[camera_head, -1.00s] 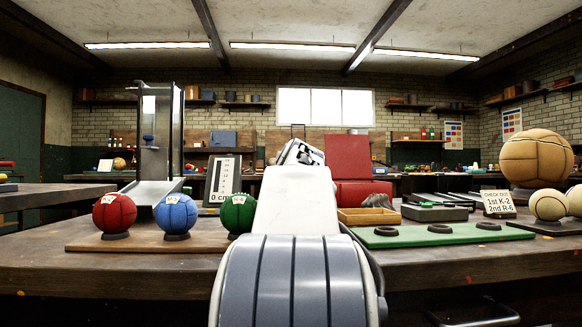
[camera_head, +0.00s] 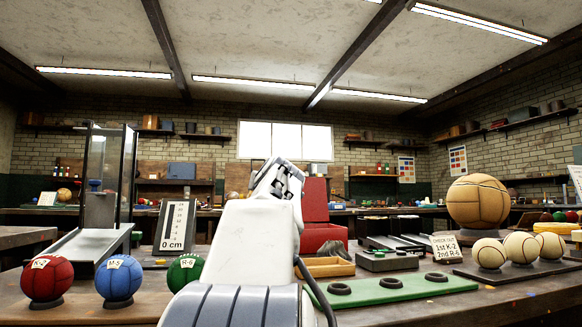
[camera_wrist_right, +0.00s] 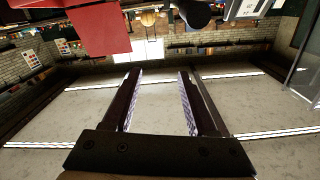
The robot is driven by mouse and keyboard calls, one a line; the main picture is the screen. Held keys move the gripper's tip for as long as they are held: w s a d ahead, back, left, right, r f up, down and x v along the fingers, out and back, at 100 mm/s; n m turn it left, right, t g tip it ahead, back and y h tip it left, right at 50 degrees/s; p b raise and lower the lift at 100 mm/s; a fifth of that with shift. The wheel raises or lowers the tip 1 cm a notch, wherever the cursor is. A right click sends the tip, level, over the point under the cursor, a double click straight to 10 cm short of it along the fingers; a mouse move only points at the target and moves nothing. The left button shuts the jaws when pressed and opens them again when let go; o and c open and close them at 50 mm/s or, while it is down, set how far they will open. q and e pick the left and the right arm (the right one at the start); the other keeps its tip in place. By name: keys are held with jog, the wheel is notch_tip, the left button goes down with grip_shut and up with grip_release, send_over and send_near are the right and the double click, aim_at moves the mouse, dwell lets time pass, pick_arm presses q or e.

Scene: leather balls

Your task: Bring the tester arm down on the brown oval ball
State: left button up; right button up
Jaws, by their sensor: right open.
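My right arm rises through the middle of the head view, with its gripper (camera_head: 280,180) in front of the far bench, left of a red upright panel (camera_head: 315,200). In the right wrist view the gripper (camera_wrist_right: 158,72) is open, with nothing between its fingers; the picture is upside down. A small brown ball (camera_wrist_right: 148,18) shows far behind in that view. In the head view a small orange-brown ball (camera_head: 64,195) sits far left at the back; I cannot tell whether it is oval. I cannot make out the tester arm with certainty. My left gripper is not in view.
Red (camera_head: 47,277), blue (camera_head: 118,277) and green (camera_head: 185,271) balls stand front left. A tall clear-sided frame (camera_head: 104,185) and a 0 cm gauge (camera_head: 175,224) stand behind. A green board (camera_head: 390,290), cream balls (camera_head: 489,253) and a large tan ball (camera_head: 477,203) are right.

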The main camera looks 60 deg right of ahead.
jog(key=s+d+r+p, duration=0.1)
jog(key=s+r, duration=0.3)
jog(key=s, duration=0.3)
jog(key=shift+d+r+p, duration=0.15)
jog(key=shift+d+p, duration=0.05)
jog(key=shift+p, duration=0.15)
